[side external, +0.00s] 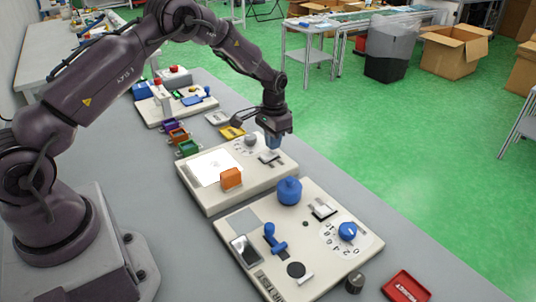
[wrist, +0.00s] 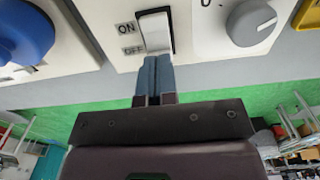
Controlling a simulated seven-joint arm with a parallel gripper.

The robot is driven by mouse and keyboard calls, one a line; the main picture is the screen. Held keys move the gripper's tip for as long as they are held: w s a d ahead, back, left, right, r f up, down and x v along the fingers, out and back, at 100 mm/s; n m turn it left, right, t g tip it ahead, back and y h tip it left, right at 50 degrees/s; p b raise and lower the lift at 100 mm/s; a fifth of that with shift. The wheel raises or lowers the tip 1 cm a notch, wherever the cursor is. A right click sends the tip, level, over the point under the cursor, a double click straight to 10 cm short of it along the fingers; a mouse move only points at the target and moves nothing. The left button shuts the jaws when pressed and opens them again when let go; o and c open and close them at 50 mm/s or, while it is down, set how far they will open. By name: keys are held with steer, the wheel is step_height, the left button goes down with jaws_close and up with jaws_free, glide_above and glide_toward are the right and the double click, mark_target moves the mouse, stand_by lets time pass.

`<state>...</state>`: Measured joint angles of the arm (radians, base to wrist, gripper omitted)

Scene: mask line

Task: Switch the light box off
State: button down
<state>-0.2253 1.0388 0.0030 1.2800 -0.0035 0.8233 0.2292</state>
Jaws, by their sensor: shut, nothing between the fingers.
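The light box (side external: 200,203) is a beige box with a bright white panel (side external: 208,168) on its top. Its white rocker switch (side external: 267,158) sits near the right edge, and in the wrist view the switch (wrist: 156,32) has ON and OFF labels beside it. My gripper (side external: 272,146) is over the switch, pointing down. In the wrist view my gripper's blue-grey fingertips (wrist: 154,62) are together and empty, at the OFF end of the switch. I cannot tell whether they touch it.
A grey knob (side external: 250,140) is beside the switch, and an orange block (side external: 231,178) stands by the panel. A control board with a blue knob (side external: 289,191) is in front. Small coloured trays (side external: 187,148) lie at the left. A red tray (side external: 406,287) is at the near edge.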

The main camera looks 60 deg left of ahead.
mark_target(266, 157)
steer(key=shift+f, duration=0.85)
stand_by(0.3)
steer(key=shift+r, duration=3.55)
steer(key=s, duration=0.2)
steer(key=s+f, duration=0.1)
steer(key=shift+d+f+n+g, duration=0.1)
steer(key=shift+d+n+g, duration=0.2)
steer(key=shift+d+g, duration=0.1)
steer(key=s+d+r+t, duration=0.2)
steer(key=s+d+r, duration=0.1)
steer(key=s+r, duration=0.5)
steer(key=s+d+r+t, duration=0.2)
steer(key=s+d+r, duration=0.2)
steer(key=s+r, duration=0.4)
steer(key=s+d+r+t, duration=0.2)
steer(key=s+d+r, duration=0.1)
steer(key=s+r, duration=0.5)
steer(key=s, duration=0.3)
steer(key=shift+d+r, duration=0.25)
steer(key=shift+d, duration=0.1)
